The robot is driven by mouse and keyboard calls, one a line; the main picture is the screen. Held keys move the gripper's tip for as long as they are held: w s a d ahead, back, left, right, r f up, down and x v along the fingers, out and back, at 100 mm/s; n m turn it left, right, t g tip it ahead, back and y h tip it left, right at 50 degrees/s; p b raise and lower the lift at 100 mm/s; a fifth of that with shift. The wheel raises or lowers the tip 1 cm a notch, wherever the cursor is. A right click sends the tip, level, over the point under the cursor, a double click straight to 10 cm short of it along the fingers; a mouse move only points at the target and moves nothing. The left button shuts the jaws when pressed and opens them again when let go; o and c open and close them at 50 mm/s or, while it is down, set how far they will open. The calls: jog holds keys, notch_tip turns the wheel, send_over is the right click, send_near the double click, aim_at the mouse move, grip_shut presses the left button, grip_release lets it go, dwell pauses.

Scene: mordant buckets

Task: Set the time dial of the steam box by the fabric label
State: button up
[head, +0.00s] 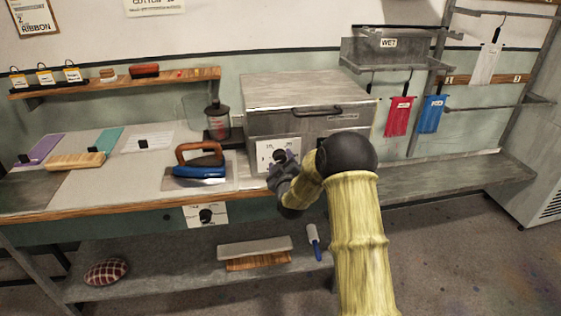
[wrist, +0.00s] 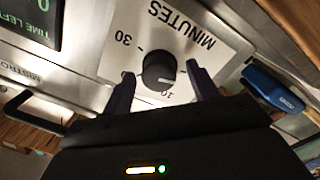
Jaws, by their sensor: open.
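The steam box (head: 290,92) is a metal cabinet with a front handle on the bench. Its time dial is a black round knob (wrist: 158,71) on a white plate marked MINUTES, with 30 and 10 readable. A pale pointer line on the knob points to the right in the wrist view. My gripper (wrist: 160,76) is open, with its dark fingers on either side of the knob; I cannot tell whether they touch it. In the head view my gripper (head: 280,165) is in front of the dial plate (head: 265,150). A wall card reading RIBBON (head: 35,17) and a cut-off COTTON card (head: 153,5) show above.
Red (head: 398,117), blue (head: 431,114) and white (head: 486,64) tagged fabrics hang right. A dark display (wrist: 30,22) labelled TIME LEFT shows 0.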

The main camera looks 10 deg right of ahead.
jog(key=shift+w, duration=0.1)
jog(key=c, duration=1)
jog(key=shift+a, duration=0.1)
